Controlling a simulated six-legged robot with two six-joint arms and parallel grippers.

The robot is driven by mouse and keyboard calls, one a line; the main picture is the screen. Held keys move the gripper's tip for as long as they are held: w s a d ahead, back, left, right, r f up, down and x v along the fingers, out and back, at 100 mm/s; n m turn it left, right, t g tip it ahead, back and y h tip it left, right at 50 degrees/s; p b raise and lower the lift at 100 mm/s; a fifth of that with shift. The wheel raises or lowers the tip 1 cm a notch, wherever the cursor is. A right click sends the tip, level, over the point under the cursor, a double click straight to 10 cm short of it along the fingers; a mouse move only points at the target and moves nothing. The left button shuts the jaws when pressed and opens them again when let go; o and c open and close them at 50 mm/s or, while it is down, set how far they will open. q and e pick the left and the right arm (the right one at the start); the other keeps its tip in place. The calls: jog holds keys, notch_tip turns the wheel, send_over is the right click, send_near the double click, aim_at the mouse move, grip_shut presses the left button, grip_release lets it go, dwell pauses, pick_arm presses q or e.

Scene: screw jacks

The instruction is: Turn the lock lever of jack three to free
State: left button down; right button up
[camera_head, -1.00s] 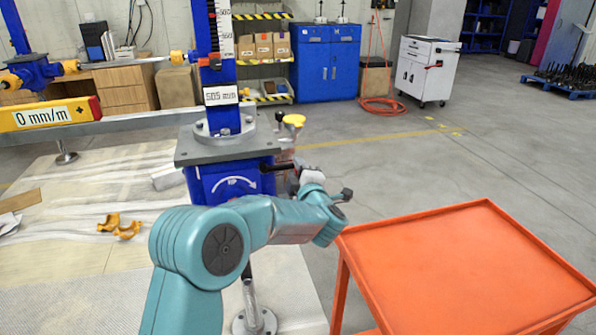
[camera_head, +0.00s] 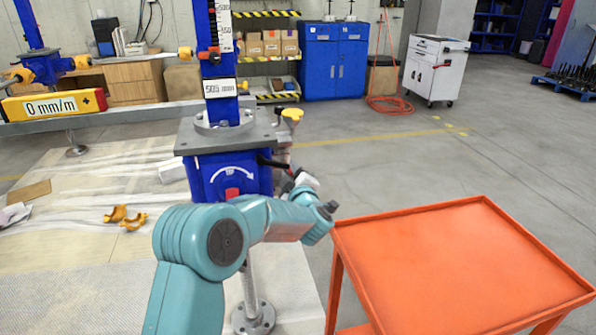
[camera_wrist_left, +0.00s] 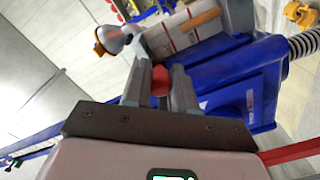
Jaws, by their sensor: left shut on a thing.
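The jack in front of me has a blue housing (camera_head: 205,178) with a white curved arrow and a flat grey top plate (camera_head: 190,138). No jack number is readable. A dark lever (camera_head: 272,162) sticks out at the housing's right side and slopes slightly down to the right. My left gripper (camera_head: 292,174) is at its outer end. In the left wrist view, my left gripper (camera_wrist_left: 160,84) is shut on a red lever end (camera_wrist_left: 160,78) between its two fingers; the rest of the lever is largely hidden. My right gripper is out of view.
An orange cart (camera_head: 455,265) stands close on the right. A yellow level (camera_head: 52,106) reading 0 mm/m rests on a rail at left. Orange clamp pieces (camera_head: 125,218) lie on the pale floor sheet. The floor behind the cart is clear.

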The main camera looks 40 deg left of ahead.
pick_arm(q)
jog(key=shift+f+m, duration=0.3)
jog(key=shift+m, duration=0.3)
jog(key=shift+s+a+f+m+p, duration=0.1)
jog(key=shift+s+a+f+m, duration=0.8)
jog(key=shift+m, duration=1.3)
jog(key=shift+s+a+f+m+p, duration=0.1)
jog(key=shift+s+a+f+m, duration=0.75)
jog(key=shift+m, duration=1.35)
jog(key=shift+s+a+f+m+p, duration=0.1)
jog(key=shift+s+a+f+m, duration=0.8)
jog(key=shift+m, duration=1.3)
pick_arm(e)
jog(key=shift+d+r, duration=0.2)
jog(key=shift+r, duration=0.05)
pick_arm(q)
jog(key=shift+s+d+r, duration=0.2)
jog(key=shift+d+r, duration=0.05)
jog(key=c, duration=1)
grip_release()
jog(key=v, duration=1.6)
jog(key=shift+s+b, duration=0.25)
jog(key=shift+b, duration=0.05)
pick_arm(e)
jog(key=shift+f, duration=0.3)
